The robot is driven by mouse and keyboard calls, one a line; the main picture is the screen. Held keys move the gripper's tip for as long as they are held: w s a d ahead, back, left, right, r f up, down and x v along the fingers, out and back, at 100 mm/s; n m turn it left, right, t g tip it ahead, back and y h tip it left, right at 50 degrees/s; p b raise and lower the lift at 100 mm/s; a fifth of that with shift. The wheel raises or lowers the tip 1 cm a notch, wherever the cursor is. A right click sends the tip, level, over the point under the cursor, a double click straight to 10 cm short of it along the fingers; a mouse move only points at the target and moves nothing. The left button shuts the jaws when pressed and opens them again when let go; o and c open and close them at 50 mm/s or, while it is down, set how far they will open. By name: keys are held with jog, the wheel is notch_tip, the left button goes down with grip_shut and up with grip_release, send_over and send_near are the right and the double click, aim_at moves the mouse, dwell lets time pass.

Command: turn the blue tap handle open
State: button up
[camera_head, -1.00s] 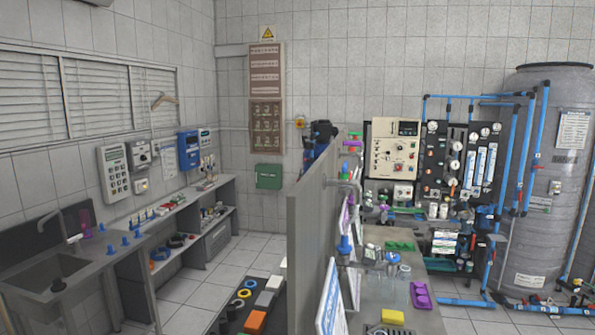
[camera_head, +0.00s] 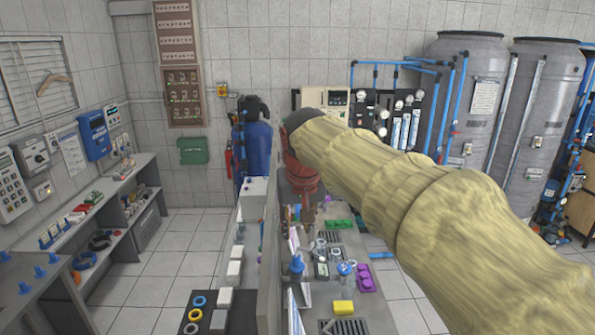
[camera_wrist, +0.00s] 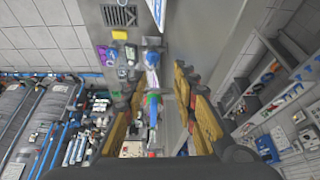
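A blue tap-like piece (camera_head: 297,265) stands upright at the front of the bench, close to the partition wall, in the head view. A second blue-topped piece (camera_head: 344,268) is just right of it, so I cannot tell for sure which is the tap handle. A blue piece (camera_wrist: 152,57) also shows ahead of the fingers in the wrist view. My gripper (camera_wrist: 160,82) has its orange-padded fingers spread apart, with nothing visibly held between them. In the head view my arm reaches in from the right, and its end hangs above the far part of the bench, beyond the blue pieces.
A partition wall (camera_head: 270,255) runs along the bench's left side. A purple holder (camera_head: 365,279), a yellow block (camera_head: 344,308) and several glasses crowd the bench top. A blue tank (camera_head: 257,150) and a pipe-and-gauge panel (camera_head: 403,118) stand behind. Tiled floor is clear at left.

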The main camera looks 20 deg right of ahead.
aim_at(298, 210)
jog(key=shift+m, duration=0.5)
jog(key=w+d+r+p, duration=0.1)
jog(key=w+r, duration=0.1)
jog(key=w+d+r+p, duration=0.1)
jog(key=w+r+p, duration=0.1)
jog(key=w+d+r+p, duration=0.1)
jog(key=w+r, duration=0.1)
jog(key=r, duration=0.1)
jog(key=shift+w+d+r+p, duration=0.1)
jog(key=shift+w+p, duration=0.1)
jog(key=shift+p, duration=0.15)
jog(key=shift+w+d, duration=0.1)
jog(key=shift+w, duration=0.1)
jog(key=shift+p+x, duration=0.85)
jog(key=shift+x, duration=3)
jog(key=shift+s+d, duration=0.1)
jog(key=shift+d, duration=0.05)
jog(key=shift+c, duration=0.4)
grip_shut()
